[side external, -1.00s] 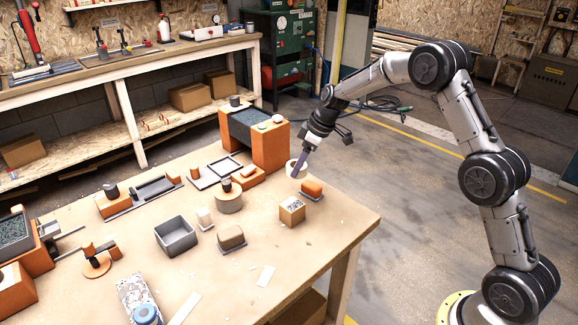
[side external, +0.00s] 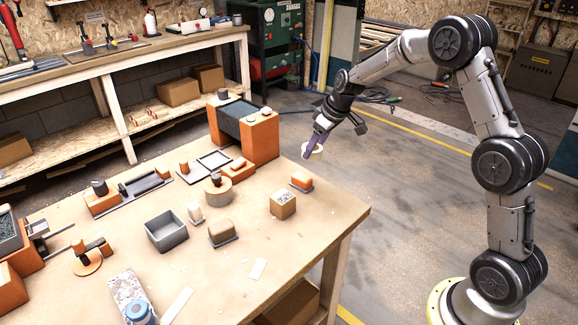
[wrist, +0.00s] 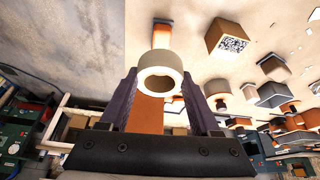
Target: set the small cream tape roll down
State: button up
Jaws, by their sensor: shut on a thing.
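The small cream tape roll (wrist: 160,68) is a short ring, held between the two purple fingers of my gripper (wrist: 160,82) in the wrist view. Its hole faces the camera. In the side view, the roll (side external: 315,153) shows at the tips of my gripper (side external: 313,149). It overlaps the table's right edge in the picture and appears raised above the top. I cannot tell its exact height or whether it is over the table or just beyond the edge.
The wooden table (side external: 330,218) has a bare right front corner. An orange block on a dark plate (side external: 301,182) and a cardboard box with a printed label (side external: 283,204) stand near. A large orange stand (side external: 262,138) is to the left. Bare floor lies right of the edge.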

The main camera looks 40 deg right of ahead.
jog(key=w+d+f, duration=0.2)
jog(key=w+f, duration=0.2)
jog(key=w, duration=0.4)
send_near(286, 169)
jog(key=shift+w+a+f, duration=0.1)
jog(key=shift+w+f, duration=0.3)
jog(key=shift+w, duration=0.35)
jog(key=shift+x, duration=1)
jog(key=shift+w+f, duration=0.1)
jog(key=shift+f, duration=1.15)
jog(key=shift+f, duration=0.2)
jog(key=o, duration=1.3)
jog(key=shift+o, duration=0.2)
jog(key=shift+r, duration=0.15)
